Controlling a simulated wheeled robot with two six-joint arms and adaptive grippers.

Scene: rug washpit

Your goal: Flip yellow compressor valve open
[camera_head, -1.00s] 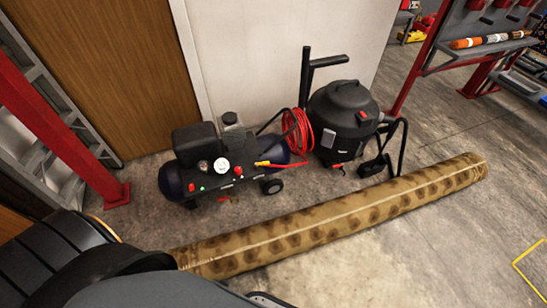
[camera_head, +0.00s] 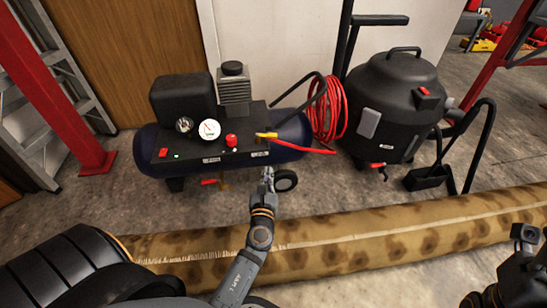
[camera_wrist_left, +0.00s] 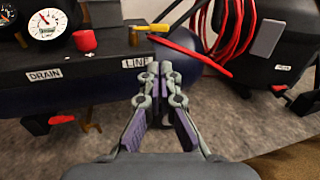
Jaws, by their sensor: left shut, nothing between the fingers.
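The black and dark-blue compressor (camera_head: 290,130) stands by the wall. Its small yellow valve (camera_head: 267,135) sits at the right of the top panel, where the red hose starts. In the left wrist view the yellow valve (camera_wrist_left: 160,28) is above a "LINE" label, just beyond the fingertips. My left gripper (camera_head: 267,172) is shut and empty, in front of and below the valve, apart from it. Its fingers (camera_wrist_left: 160,72) point at the compressor's front edge. Part of my right arm (camera_head: 520,268) shows at the lower right; its fingers are not clear.
A rolled patterned rug (camera_head: 400,238) lies across the floor under my left arm. A red hose coil (camera_head: 327,110) hangs beside a black vacuum (camera_head: 395,100). A red knob (camera_head: 231,140) and gauges (camera_head: 209,129) are left of the valve. A red post (camera_head: 60,100) stands at left.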

